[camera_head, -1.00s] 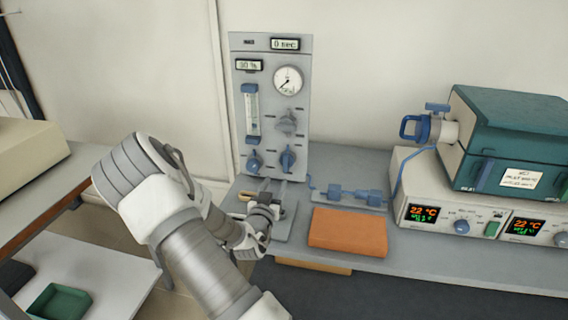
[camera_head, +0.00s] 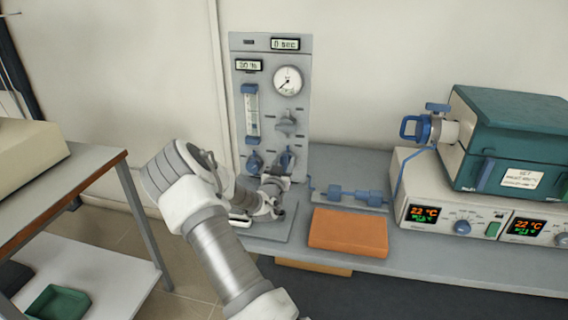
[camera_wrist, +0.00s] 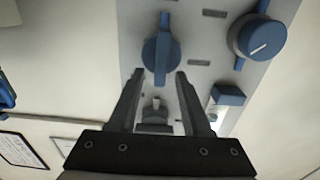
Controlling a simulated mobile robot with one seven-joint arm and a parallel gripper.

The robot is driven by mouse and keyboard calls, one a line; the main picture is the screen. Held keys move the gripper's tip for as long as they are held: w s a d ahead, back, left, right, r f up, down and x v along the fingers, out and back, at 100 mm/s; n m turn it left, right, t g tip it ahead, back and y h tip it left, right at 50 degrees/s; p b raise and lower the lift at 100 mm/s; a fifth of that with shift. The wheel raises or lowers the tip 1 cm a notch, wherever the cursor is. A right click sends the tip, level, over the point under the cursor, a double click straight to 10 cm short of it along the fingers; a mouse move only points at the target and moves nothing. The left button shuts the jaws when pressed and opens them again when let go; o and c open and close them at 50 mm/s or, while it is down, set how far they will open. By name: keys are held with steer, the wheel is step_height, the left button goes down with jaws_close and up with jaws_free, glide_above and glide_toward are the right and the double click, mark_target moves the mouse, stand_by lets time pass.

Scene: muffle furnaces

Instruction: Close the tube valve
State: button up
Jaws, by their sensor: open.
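The grey gas panel (camera_head: 241,110) stands upright at the back of the bench. Low on it are a blue knob with a white line (camera_head: 254,162) and a blue bar-handled knob (camera_head: 288,157), partly hidden by my gripper. A grey knob (camera_head: 287,122) is above. My gripper (camera_head: 276,182) is open and empty, close to the panel's lower right. In the wrist view, the bar-handled knob (camera_wrist: 161,50) is just beyond the open fingertips (camera_wrist: 160,75), its bar roughly upright. The lined knob (camera_wrist: 257,38) is to the right. No label names the tube valve.
An orange block (camera_head: 348,232) lies on the bench right of my gripper. Behind it are blue tube fittings (camera_head: 352,193). Further right, a teal furnace (camera_head: 515,130) with a blue-handled valve (camera_head: 425,128) sits on a control unit (camera_head: 410,180). A side table (camera_head: 85,185) stands left.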

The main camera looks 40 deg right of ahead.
steer(key=shift+c, duration=0.3)
jaws_close()
steer(key=shift+n+b, duration=0.4)
steer(key=n, duration=0.1)
steer(key=n+b, duration=0.2)
steer(key=n, duration=0.1)
steer(key=shift+w+a+f, duration=0.25)
steer(key=shift+w+a, duration=0.05)
steer(key=n+b, duration=0.1)
steer(key=n, duration=0.2)
steer(key=n+b, duration=0.1)
steer(key=shift+w+a+f+n+b, duration=0.2)
steer(key=shift+w+n+b, duration=0.05)
steer(key=shift+n+b, duration=0.05)
steer(key=n, duration=0.1)
steer(key=n+b, duration=0.1)
steer(key=n, duration=0.2)
steer(key=shift+w+a+f+b, duration=0.15)
steer(key=shift+w+f+b, duration=0.05)
steer(key=shift+f+b, duration=0.1)
steer(key=n, duration=0.2)
steer(key=n+b, duration=0.1)
steer(key=n, duration=0.1)
steer(key=shift+f, duration=0.3)
steer(key=shift+n+b, duration=0.3)
steer(key=shift+n, duration=0.2)
steer(key=shift+o, duration=0.3)
jaws_free()
